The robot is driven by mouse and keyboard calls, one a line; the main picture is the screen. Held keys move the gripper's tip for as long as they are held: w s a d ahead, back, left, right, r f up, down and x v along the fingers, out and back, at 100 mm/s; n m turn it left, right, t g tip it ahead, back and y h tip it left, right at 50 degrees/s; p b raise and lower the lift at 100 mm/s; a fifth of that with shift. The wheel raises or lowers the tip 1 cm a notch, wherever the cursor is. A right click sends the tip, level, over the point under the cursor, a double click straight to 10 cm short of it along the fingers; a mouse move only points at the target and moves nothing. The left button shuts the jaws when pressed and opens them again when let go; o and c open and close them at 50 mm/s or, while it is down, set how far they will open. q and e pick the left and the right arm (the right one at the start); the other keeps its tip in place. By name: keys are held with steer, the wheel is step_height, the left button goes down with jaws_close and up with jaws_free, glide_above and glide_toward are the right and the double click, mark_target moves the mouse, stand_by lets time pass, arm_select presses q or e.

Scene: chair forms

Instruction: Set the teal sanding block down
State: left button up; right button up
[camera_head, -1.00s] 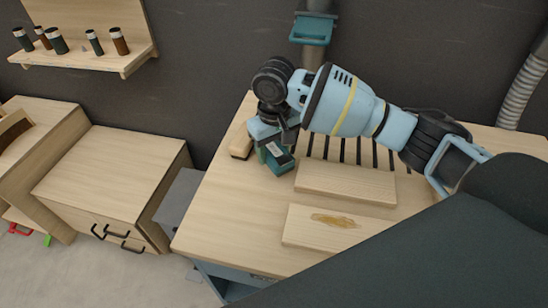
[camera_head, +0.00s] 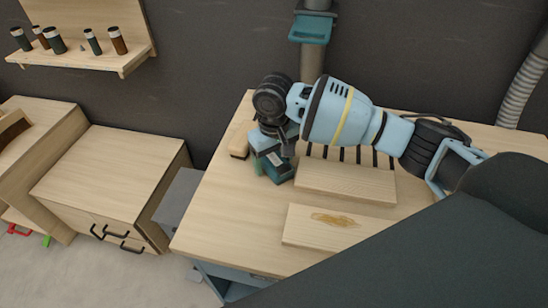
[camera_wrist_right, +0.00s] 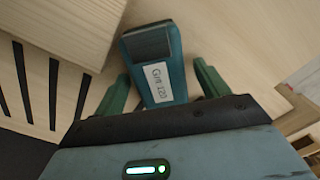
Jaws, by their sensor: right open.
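The teal sanding block (camera_head: 270,163) is at the left part of the workbench, under my right gripper. In the right wrist view, the sanding block (camera_wrist_right: 155,60) shows a dark end and a white "Grit 120" label. It lies between the two green fingers of my right gripper (camera_wrist_right: 163,90), with visible gaps on both sides. My right gripper (camera_head: 278,160) is open and low over the bench, partly hiding the block in the head view. The block appears to be down on the bench top. My left gripper is not in view.
The workbench (camera_head: 215,225) has black slots (camera_head: 345,154) and two pale boards, one plain (camera_head: 345,181) and one with a brown stain (camera_head: 330,228). A small wooden block (camera_head: 240,141) stands just left of the gripper. The front left of the bench is clear.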

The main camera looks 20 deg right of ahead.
mark_target(274, 159)
steer(key=shift+r, duration=0.1)
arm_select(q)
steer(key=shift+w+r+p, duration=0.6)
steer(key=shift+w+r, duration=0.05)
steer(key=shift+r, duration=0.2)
arm_select(e)
step_height(274, 159, up, 12)
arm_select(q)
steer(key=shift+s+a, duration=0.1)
